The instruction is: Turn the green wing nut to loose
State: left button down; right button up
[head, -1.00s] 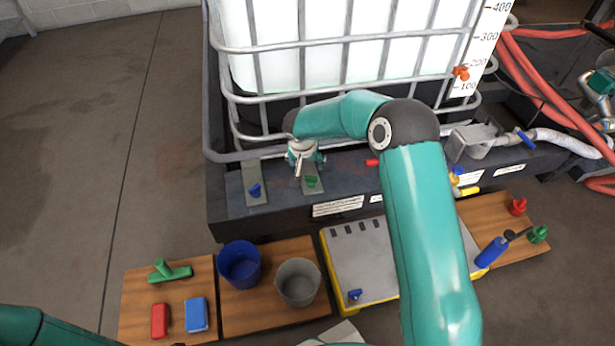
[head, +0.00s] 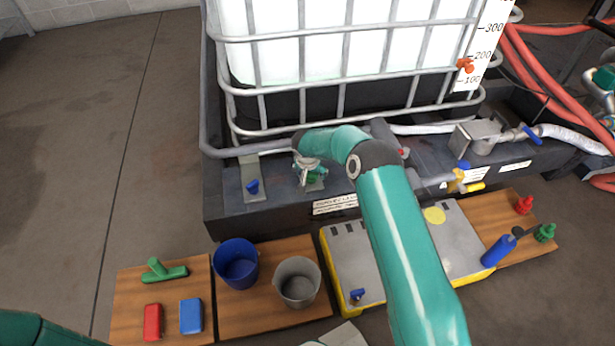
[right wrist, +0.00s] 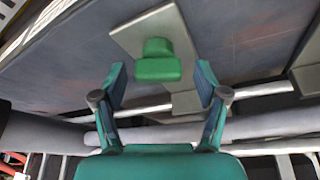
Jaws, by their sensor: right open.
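The green wing nut (right wrist: 158,62) sits on a grey metal plate (right wrist: 133,37) in the right wrist view. In the head view the green wing nut (head: 317,174) shows partly, beside my right gripper (head: 308,180) on the dark ledge. My right gripper (right wrist: 160,90) is open, with one finger on each side of the nut in the right wrist view. The nut lies around the line of the fingertips, and a gap shows on each side. My left gripper is out of view; only part of my left arm shows at the lower left.
A blue wing nut (head: 253,186) sits on another plate to the left. The caged white tank (head: 330,40) stands behind the ledge (head: 225,200). Blue valve fittings (head: 462,166) are to the right. A blue bucket (head: 237,262) and grey bucket (head: 297,281) stand below.

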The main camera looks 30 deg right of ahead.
jog(key=shift+w+d+f, duration=0.1)
jog(key=shift+f, duration=0.25)
jog(key=shift+c, duration=0.3)
jog(key=c, duration=1.1)
jog(key=shift+a, duration=0.4)
jog(key=shift+w+d, duration=0.1)
jog(key=shift+d, duration=0.1)
jog(key=shift+r, duration=0.1)
